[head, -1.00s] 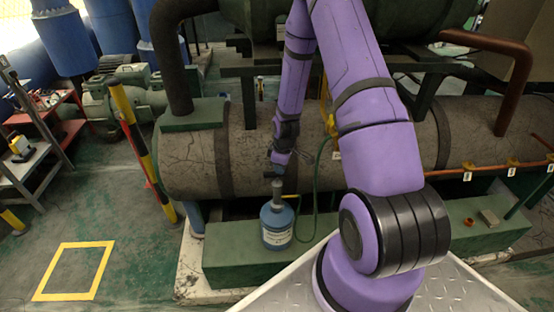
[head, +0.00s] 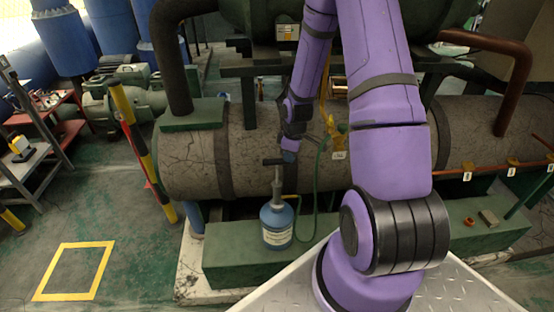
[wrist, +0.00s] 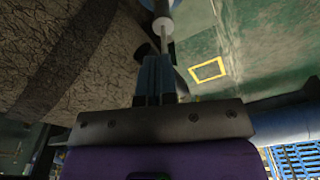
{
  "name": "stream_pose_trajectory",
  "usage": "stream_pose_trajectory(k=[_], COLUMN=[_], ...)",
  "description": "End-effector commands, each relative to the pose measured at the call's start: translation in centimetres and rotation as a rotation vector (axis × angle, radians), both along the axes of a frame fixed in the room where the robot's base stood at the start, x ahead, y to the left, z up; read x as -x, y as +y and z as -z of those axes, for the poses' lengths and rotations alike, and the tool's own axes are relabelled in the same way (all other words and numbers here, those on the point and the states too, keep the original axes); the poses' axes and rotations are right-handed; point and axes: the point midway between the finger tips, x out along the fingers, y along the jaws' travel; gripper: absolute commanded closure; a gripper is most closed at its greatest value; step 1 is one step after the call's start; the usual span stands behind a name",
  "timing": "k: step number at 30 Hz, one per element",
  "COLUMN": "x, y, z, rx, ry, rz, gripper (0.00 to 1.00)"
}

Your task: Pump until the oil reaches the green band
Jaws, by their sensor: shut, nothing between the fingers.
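The blue oil pump bottle (head: 277,225) stands upright on the green ledge, with a pale label. Its dark T-handle (head: 272,162) is up, with a length of rod showing below it. My gripper (head: 288,156) is shut and empty at the handle's right end; I cannot tell whether it touches. In the wrist view the shut fingers (wrist: 155,75) overlap the handle (wrist: 147,50), with the pale rod (wrist: 164,30) leading to the bottle (wrist: 160,4). A green hose (head: 316,190) runs from the bottle up to a yellow valve (head: 339,130). I cannot make out the oil level or green band.
The large cracked grey cylinder (head: 190,160) lies behind the bottle. A yellow-black post (head: 140,140) stands left. A yellow floor square (head: 75,270) marks clear floor at lower left. A grey cart (head: 25,165) is at the far left. Tagged copper piping runs at right.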

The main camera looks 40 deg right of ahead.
Motion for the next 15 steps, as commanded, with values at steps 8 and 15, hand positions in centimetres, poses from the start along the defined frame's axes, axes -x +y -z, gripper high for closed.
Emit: stream_pose_trajectory(k=[8, 15], x=[0.3, 0.4], y=[-0.3, -0.3], z=[-4.0, -5.2], rx=[0.0, -0.001], ry=[-0.001, 0.001], rz=[0.001, 0.0], gripper=[1.0, 1.0])
